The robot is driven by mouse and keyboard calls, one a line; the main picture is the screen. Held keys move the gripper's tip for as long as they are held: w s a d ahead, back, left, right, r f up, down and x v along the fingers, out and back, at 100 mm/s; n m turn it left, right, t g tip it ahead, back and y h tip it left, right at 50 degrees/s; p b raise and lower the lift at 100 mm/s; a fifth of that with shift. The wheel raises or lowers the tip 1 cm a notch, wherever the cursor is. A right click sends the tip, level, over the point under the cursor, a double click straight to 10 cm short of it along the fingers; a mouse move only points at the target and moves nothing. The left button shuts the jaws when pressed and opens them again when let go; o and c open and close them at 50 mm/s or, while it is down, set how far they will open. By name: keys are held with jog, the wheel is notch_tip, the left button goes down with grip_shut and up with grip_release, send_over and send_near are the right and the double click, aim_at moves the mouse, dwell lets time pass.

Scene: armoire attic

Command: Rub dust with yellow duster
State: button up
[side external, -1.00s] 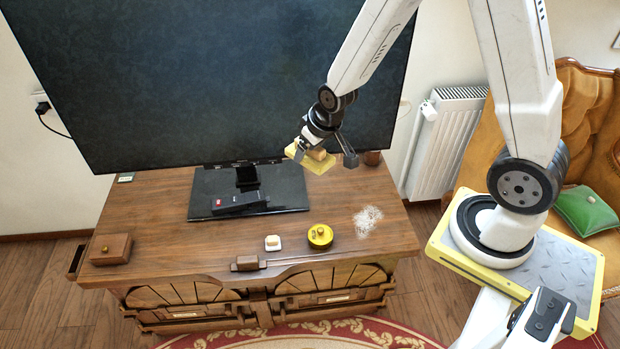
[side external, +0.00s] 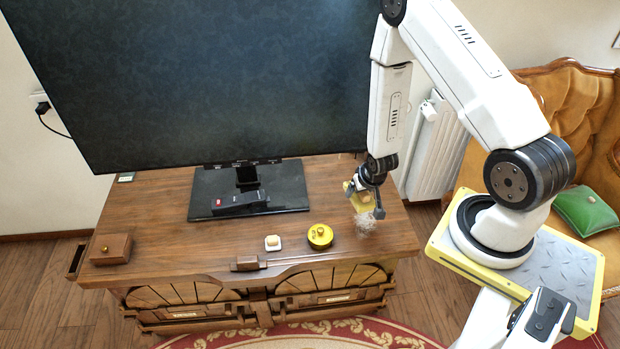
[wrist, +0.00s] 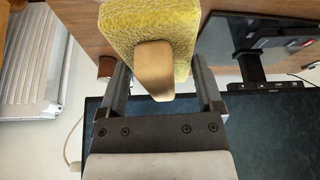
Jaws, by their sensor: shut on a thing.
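My gripper (side external: 367,188) is over the right part of the wooden cabinet top (side external: 160,215). It is shut on the wooden handle (wrist: 154,68) of the yellow duster (side external: 357,199). In the wrist view the duster's yellow pad (wrist: 150,22) lies beyond the fingers. The grey-white patch of dust (side external: 367,223) is on the cabinet top, just below and in front of the duster. The duster is at the back edge of the patch and hides part of it. I cannot tell whether the pad touches the surface.
A large television (side external: 200,80) stands behind, its black base (side external: 205,203) left of my gripper. A yellow round tin (side external: 320,237), a small white dish (side external: 273,243) and a wooden box (side external: 111,249) are on the cabinet. A radiator (side external: 433,150) is behind at right.

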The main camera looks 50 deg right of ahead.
aim_at(374, 220)
jog(key=s+d+f+m+h, duration=0.1)
jog(key=s+d+f+m, duration=0.1)
jog(key=s+f, duration=0.5)
jog(key=shift+s+d+g, duration=0.15)
jog(key=shift+s+g, duration=0.25)
jog(key=shift+s, duration=0.15)
jog(key=shift+f, duration=0.25)
jog(key=shift+f, duration=2.8)
jog(key=shift+f, duration=1.05)
jog(key=shift+w, duration=0.1)
jog(key=shift+w+d+r, duration=0.15)
jog(key=shift+w+d, duration=1)
jog(key=shift+d, duration=0.05)
jog(key=shift+w+d, duration=1.25)
